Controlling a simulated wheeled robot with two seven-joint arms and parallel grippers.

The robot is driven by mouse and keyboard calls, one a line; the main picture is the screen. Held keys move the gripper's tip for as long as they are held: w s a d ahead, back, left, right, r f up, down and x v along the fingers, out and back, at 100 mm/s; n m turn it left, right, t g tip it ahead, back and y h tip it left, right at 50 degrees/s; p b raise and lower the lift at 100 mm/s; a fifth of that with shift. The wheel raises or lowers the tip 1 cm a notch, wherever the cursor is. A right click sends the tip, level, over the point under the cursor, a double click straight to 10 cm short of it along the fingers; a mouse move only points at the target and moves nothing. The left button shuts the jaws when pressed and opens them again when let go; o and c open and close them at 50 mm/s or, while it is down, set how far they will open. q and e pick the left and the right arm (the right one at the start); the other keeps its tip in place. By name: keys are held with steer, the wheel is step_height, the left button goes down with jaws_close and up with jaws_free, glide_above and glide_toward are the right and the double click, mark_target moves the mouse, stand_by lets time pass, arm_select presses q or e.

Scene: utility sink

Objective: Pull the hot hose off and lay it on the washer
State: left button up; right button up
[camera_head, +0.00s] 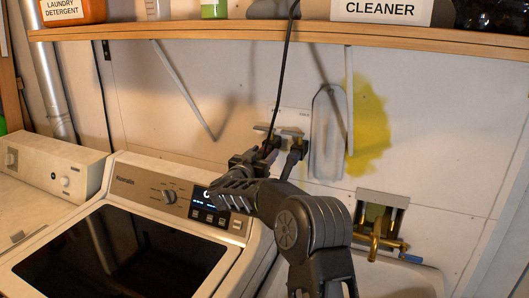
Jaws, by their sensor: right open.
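The washer (145,180) stands at the left centre, with a dark glass lid and a lit display. A wall plate with two taps (292,137) is behind it, to the right of its control panel. My right gripper (264,156) is open and reaches up to the left tap. It hides the hose end there, so I cannot tell whether its fingers are around or touching that hose. A dark hose (291,163) hangs below the right tap, partly behind my arm. My left gripper is out of view.
A thin black cord (286,62) hangs past the wooden shelf (225,31) to the taps. An ironing-board-shaped grey item (328,135) hangs just right of them. A brass faucet (376,240) is over the sink (405,279) at lower right. The washer lid (125,255) is clear.

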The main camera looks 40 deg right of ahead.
mark_target(262, 155)
steer(key=shift+c, duration=0.3)
stand_by(0.6)
jaws_close()
stand_by(0.4)
stand_by(0.3)
steer(key=shift+v, duration=3)
